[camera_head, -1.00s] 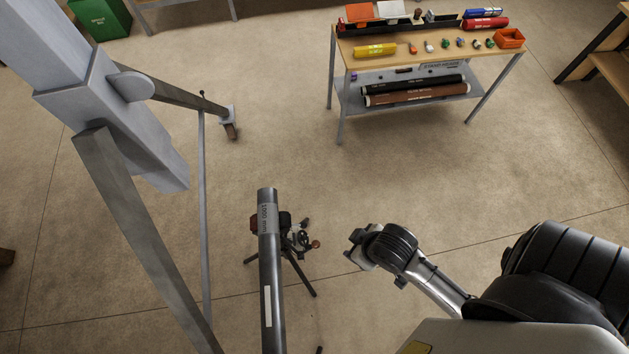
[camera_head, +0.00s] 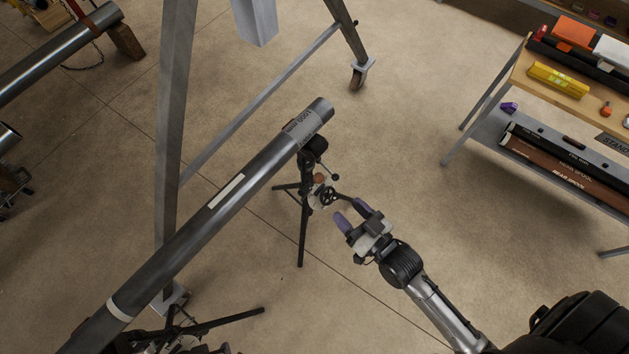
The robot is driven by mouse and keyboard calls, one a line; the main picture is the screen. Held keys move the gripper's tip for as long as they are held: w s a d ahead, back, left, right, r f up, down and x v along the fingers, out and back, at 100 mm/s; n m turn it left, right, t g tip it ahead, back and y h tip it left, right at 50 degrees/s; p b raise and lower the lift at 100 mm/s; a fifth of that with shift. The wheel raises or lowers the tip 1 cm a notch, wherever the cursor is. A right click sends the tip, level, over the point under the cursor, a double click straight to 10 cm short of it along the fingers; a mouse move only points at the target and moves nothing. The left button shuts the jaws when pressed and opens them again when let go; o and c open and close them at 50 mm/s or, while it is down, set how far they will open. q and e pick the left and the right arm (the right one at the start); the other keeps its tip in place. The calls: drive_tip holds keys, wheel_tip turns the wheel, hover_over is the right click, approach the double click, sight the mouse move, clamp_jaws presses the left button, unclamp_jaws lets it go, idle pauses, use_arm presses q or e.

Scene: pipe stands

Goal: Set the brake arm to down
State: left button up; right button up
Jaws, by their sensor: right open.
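A pipe stand (camera_head: 304,215) with dark tripod legs holds up the far end of a long grey pipe (camera_head: 226,195). Below its head are a small dark handwheel (camera_head: 327,196), a brown round knob (camera_head: 319,178) and a thin lever with a dark ball end (camera_head: 335,177). I cannot tell for sure which of these small parts is the brake arm, nor its position. My right gripper (camera_head: 352,214) is open and empty, with purple-tipped fingers pointing toward the handwheel, apparently just short of it. My left gripper is not in view.
A second stand (camera_head: 215,325) shows at the bottom under the pipe's near part. A grey gantry frame (camera_head: 172,130) rises behind the pipe. A workbench (camera_head: 515,85) with tools and tubes stands at the right. Floor between bench and stand is clear.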

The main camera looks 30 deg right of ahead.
drive_tip(key=shift+t, duration=0.3)
drive_tip(key=x, duration=0.9)
drive_tip(key=b+x, duration=0.1)
drive_tip(key=x, duration=0.4)
drive_tip(key=shift+d+f, duration=0.15)
drive_tip(key=shift+f, duration=0.15)
clamp_jaws()
